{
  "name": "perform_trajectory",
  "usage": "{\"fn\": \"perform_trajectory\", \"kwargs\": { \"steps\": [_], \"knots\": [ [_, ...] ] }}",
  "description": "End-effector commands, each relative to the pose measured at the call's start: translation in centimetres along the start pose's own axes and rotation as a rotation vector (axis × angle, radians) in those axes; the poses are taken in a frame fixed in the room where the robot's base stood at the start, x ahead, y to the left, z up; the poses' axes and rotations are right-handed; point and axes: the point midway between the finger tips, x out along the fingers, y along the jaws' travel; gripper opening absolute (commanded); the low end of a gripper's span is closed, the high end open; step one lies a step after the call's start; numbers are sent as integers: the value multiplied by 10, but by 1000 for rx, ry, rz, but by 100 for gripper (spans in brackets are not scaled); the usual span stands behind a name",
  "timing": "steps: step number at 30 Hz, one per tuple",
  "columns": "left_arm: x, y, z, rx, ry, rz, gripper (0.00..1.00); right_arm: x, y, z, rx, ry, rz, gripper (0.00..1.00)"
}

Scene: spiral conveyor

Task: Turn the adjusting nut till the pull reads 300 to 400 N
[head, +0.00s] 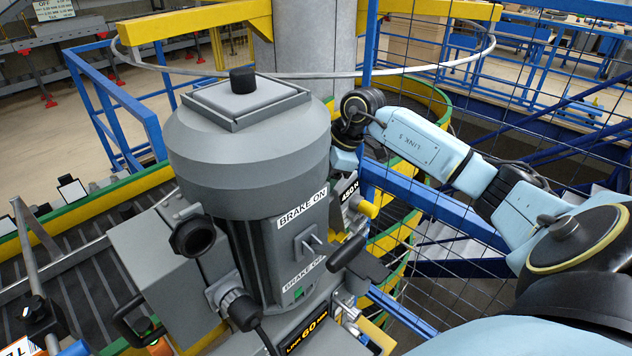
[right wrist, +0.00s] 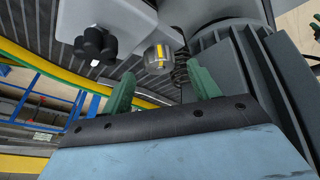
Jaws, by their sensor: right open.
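My right arm comes in from the right in the head view, and its wrist sits behind the grey motor (head: 245,150); its fingers are hidden there. In the right wrist view my right gripper (right wrist: 160,70) is open, with two green fingers spread apart. A round metal part with a yellow stripe, seemingly the adjusting nut (right wrist: 158,58), lies between and beyond the fingertips; I see no clear contact. A dark label that seems to read 450 N (head: 348,191) shows partly beside the motor; whether it is the live pull reading I cannot tell. My left gripper is not in view.
A black star knob (right wrist: 95,45) is left of the nut on a grey bracket. The motor carries BRAKE ON and BRAKE OFF labels and a black lever (head: 355,257). Blue mesh fencing (head: 480,120) and a green-yellow spiral rail (head: 425,95) are behind my right arm.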

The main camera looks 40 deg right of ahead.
Motion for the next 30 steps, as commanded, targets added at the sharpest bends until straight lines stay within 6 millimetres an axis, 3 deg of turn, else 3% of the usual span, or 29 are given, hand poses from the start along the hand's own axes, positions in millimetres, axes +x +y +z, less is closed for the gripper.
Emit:
{"fn": "perform_trajectory", "kwargs": {
  "steps": [6,17,27,30],
  "knots": [
    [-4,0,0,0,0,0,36,23,0,0,1,1,-1,61],
    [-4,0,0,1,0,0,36,27,0,0,0,0,0,59],
    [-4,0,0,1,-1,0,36,27,0,0,0,0,0,16],
    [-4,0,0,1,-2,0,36,27,0,0,-2,0,-1,16]
  ]
}}
